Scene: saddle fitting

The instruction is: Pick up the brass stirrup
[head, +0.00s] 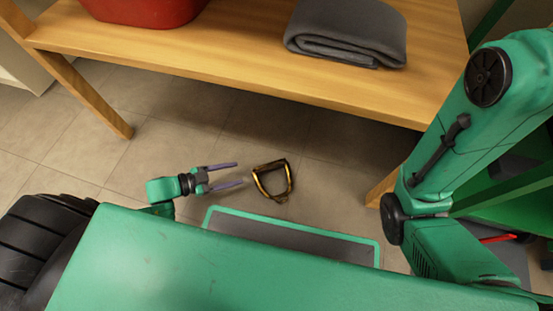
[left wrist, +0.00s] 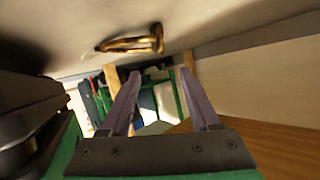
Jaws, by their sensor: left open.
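The brass stirrup (head: 290,177) lies on the tiled floor, in front of the wooden bench. It is a gold-coloured open loop with darker parts. My left gripper (head: 240,173) is just left of it, open and empty, its two purple-grey fingers pointing towards it. A small gap shows between fingertips and stirrup. In the left wrist view the stirrup (left wrist: 135,42) shows near the top, beyond the open fingers (left wrist: 160,72) and not between them. My right gripper is not in view; only its arm shows at the right.
The wooden bench (head: 240,62) stands behind, over the stirrup's far side, with a red container (head: 145,10) and a folded grey cloth (head: 347,32) on top. Its legs reach the floor at left and right. Bare floor surrounds the stirrup.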

